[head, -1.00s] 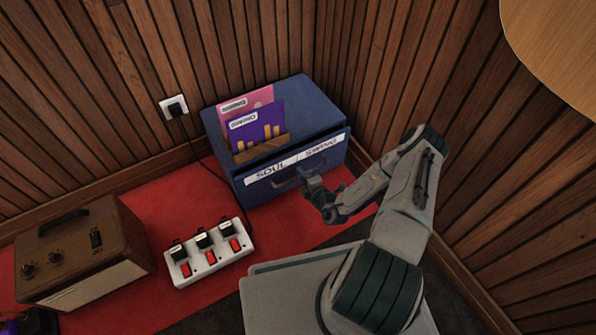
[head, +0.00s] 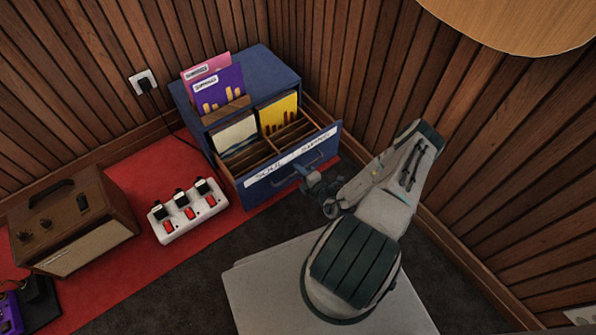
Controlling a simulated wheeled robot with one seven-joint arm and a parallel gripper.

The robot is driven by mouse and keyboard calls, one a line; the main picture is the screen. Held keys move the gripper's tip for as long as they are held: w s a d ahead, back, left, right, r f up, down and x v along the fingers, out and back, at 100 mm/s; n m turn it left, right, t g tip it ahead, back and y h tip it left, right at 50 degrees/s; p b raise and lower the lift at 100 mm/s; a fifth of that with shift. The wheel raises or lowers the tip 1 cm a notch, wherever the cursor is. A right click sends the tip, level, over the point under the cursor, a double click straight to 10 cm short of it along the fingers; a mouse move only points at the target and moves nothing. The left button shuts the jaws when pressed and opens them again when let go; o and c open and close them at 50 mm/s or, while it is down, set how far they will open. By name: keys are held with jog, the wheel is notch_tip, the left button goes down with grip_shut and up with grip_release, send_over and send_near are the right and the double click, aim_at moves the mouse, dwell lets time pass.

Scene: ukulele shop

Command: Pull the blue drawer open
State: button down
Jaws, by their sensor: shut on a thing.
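The blue drawer (head: 262,186) stands well out of its blue cabinet (head: 268,72) in the corner. Its front carries white labels and a metal handle (head: 296,173). Inside are wooden dividers, with a pale record sleeve (head: 235,134) on the left and a yellow one (head: 279,112) on the right. My gripper (head: 312,178) is at the right part of the handle, shut on it. The fingertips are small and partly hidden by the wrist.
Pink and purple sleeves (head: 218,88) stand in a wooden holder on the cabinet. A power strip (head: 188,210) with red switches and a brown amplifier (head: 72,222) sit on the red mat to the left. Wood-panelled walls close in behind and right; a round wooden top (head: 510,22) is at upper right.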

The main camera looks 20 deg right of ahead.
jog(key=shift+s+a, duration=0.25)
jog(key=shift+a, duration=0.05)
jog(key=c, duration=1.6)
grip_release()
jog(key=shift+c, duration=0.2)
jog(key=shift+d, duration=0.15)
jog(key=shift+d, duration=0.1)
